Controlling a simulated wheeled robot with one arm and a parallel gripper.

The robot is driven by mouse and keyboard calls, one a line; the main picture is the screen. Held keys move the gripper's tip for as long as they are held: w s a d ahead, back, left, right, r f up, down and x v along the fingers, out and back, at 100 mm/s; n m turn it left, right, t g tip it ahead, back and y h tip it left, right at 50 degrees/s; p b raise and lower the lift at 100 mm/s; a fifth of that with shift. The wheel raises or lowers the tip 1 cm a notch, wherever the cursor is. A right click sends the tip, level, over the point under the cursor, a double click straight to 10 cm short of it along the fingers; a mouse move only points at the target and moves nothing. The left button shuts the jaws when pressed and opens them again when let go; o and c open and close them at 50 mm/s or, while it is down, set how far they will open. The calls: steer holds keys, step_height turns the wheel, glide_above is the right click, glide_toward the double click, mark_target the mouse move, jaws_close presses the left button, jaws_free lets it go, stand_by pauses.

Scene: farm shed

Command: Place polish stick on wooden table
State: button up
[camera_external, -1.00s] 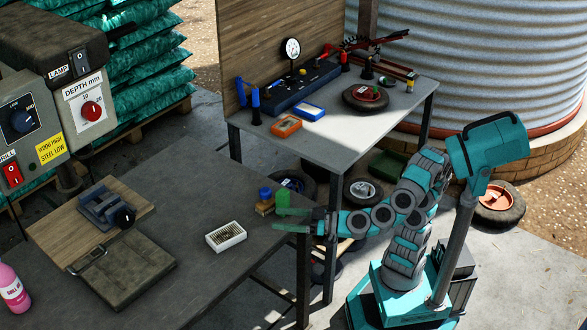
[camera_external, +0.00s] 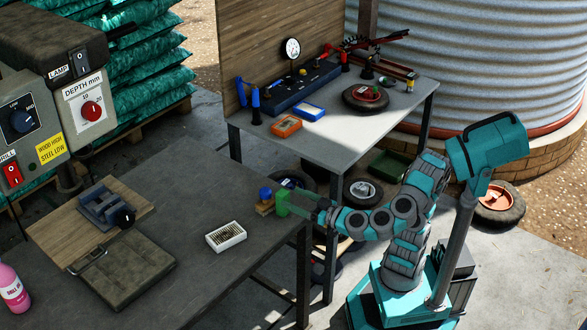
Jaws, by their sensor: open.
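A small bright green block (camera_external: 282,203), which may be the polish stick, stands upright at the right edge of the dark-topped table (camera_external: 190,215). My gripper (camera_external: 292,207) is open just right of the green block, its two thin fingers pointing left at it. I cannot tell whether the fingertips touch the block or reach around it. A small wooden block (camera_external: 264,208) with a blue-topped piece (camera_external: 265,193) sits directly left of the green block. Neither table's material is clear.
A white box (camera_external: 225,236), a dark folded pouch (camera_external: 122,270) and a vise (camera_external: 105,207) on a wooden board lie on the near table. A pink bottle (camera_external: 12,288) stands far left. A grey workbench (camera_external: 345,140) with tools is behind. The near table's middle is clear.

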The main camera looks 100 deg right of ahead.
mark_target(287, 197)
steer(key=shift+f+b+x, duration=0.15)
steer(key=shift+b+x, duration=0.05)
steer(key=shift+x, duration=0.5)
steer(key=shift+f+b+x, duration=0.1)
steer(key=shift+b+x, duration=0.05)
steer(key=shift+x, duration=1.75)
steer(key=shift+c, duration=0.2)
jaws_close()
